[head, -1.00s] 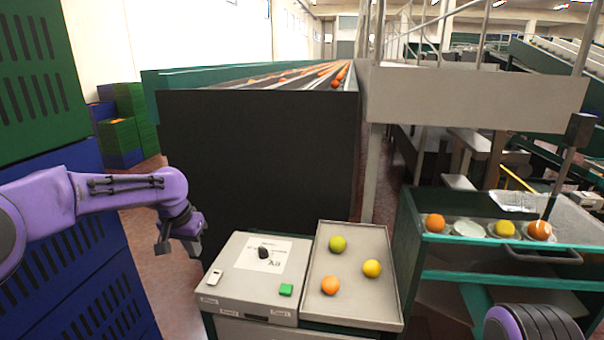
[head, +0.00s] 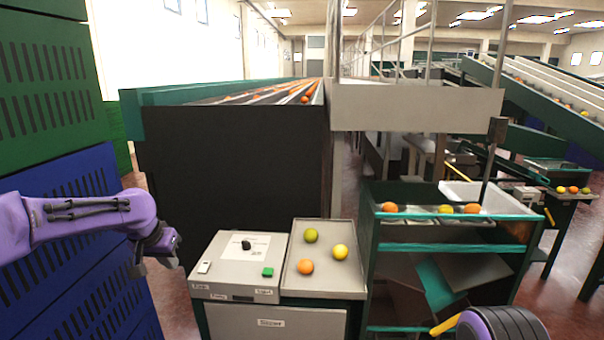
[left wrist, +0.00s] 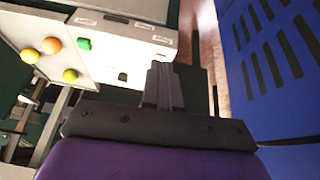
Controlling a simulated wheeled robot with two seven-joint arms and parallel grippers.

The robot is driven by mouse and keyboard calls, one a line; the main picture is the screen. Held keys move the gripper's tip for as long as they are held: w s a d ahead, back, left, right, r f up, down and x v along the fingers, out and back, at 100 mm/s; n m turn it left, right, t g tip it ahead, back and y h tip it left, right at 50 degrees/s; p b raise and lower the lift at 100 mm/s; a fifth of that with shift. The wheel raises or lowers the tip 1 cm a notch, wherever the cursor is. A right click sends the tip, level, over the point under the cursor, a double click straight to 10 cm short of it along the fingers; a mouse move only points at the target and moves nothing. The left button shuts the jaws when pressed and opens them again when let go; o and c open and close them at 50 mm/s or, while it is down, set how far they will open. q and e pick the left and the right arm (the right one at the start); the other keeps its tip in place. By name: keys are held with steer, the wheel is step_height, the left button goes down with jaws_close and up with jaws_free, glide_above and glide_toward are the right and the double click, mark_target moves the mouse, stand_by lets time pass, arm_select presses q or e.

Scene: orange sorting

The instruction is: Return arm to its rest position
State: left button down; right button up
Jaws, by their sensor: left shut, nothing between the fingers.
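My left arm comes in from the left in the head view, in front of the blue crates. Its gripper (head: 152,266) hangs in the air left of the control box, apart from everything. In the left wrist view the gripper (left wrist: 162,72) is shut with nothing in it. My right gripper is not in view; only a purple and black part of my right arm shows at the bottom right of the head view.
The control box (head: 215,285) has a black knob and a green button. Beside it, a tray (head: 325,285) holds a green fruit (head: 311,236), a yellow fruit (head: 340,252) and an orange (head: 306,267). Blue crates (head: 100,290) stand close behind my left arm. A green rack (head: 400,248) stands at right.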

arm_select(q)
steer(key=w+d+f+n+t+b, duration=0.1)
steer(key=w+d+f+n+t, duration=0.2)
steer(key=f, duration=0.5)
steer(key=s+f+n+t+y+b, duration=0.1)
steer(key=s+f+n+b, duration=0.1)
steer(key=s+f, duration=0.55)
steer(key=s+f+n+y+b, duration=0.1)
steer(key=s+f, duration=0.3)
steer(key=f, duration=0.7)
steer(key=s+f+g+b, duration=0.2)
steer(key=s+f, duration=0.4)
steer(key=s, duration=0.5)
steer(key=s+f+g+y+b, duration=0.1)
steer(key=s+f+b, duration=0.1)
steer(key=s+f, duration=0.5)
steer(key=s+a+f+n+g+y+b, duration=0.1)
steer(key=s+f, duration=0.6)
steer(key=s, duration=0.9)
steer(key=shift+f+g+b, duration=0.25)
steer(key=shift+g+b, duration=0.55)
steer(key=shift+b, duration=0.2)
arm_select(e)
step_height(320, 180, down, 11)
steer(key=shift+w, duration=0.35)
arm_select(q)
steer(key=shift+a, duration=0.1)
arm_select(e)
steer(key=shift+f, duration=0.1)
